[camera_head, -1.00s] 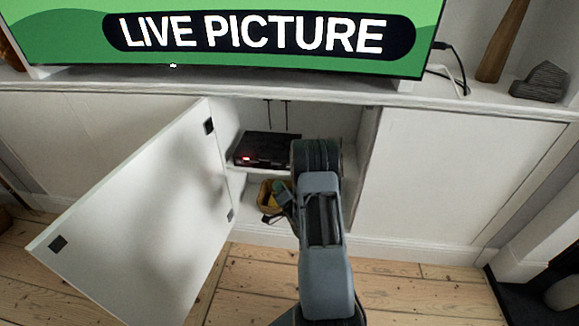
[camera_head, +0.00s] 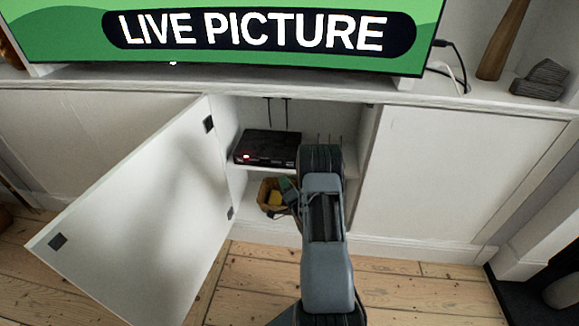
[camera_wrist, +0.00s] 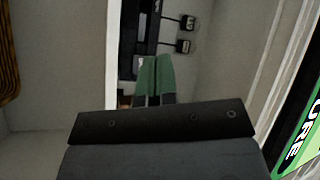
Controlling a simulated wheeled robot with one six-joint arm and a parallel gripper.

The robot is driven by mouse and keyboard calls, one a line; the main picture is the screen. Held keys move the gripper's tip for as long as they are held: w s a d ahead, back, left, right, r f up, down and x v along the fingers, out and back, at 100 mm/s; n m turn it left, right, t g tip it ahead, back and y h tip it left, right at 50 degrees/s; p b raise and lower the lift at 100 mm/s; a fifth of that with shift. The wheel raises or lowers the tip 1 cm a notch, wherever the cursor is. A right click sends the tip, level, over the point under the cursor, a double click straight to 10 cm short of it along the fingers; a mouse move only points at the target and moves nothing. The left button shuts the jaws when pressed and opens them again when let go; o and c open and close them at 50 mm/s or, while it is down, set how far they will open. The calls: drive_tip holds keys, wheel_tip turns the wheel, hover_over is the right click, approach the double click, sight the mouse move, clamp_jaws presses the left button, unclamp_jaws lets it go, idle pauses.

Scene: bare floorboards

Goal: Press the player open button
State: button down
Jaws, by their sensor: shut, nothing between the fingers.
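The player (camera_head: 268,148) is a flat black box on the shelf inside the open cabinet, with a small red light at the left of its front. The open button cannot be made out. In the wrist view, turned on its side, a dark strip that looks like the player (camera_wrist: 147,30) lies beyond my fingertips. My gripper (camera_wrist: 154,78) has green fingers lying side by side, shut and empty. Contact cannot be judged.
The white cabinet door (camera_head: 140,215) stands open at left. A basket (camera_head: 268,195) with yellow contents sits below the shelf (camera_head: 275,168). Two plugs (camera_wrist: 185,35) show on the back wall. A television (camera_head: 230,40) stands above. Floorboards (camera_head: 255,275) are clear in front.

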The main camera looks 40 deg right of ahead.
drive_tip(key=shift+w+d+b, duration=1)
drive_tip(key=shift+w+d, duration=1)
drive_tip(key=shift+w, duration=0.15)
drive_tip(key=shift+w+d+f, duration=0.1)
drive_tip(key=shift+w+d, duration=0.05)
idle(0.6)
drive_tip(key=shift+w+d+b, duration=0.15)
drive_tip(key=shift+d+b, duration=0.05)
drive_tip(key=shift+b, duration=0.2)
drive_tip(key=shift+w+d+b, duration=0.25)
drive_tip(key=shift+w+b, duration=0.05)
idle(0.7)
drive_tip(key=shift+s+a, duration=0.1)
drive_tip(key=shift+s, duration=0.05)
drive_tip(key=shift+s+a, duration=0.5)
idle(0.4)
drive_tip(key=shift+s+a+p, duration=0.6)
drive_tip(key=shift+s+a, duration=1.1)
drive_tip(key=shift+s, duration=0.1)
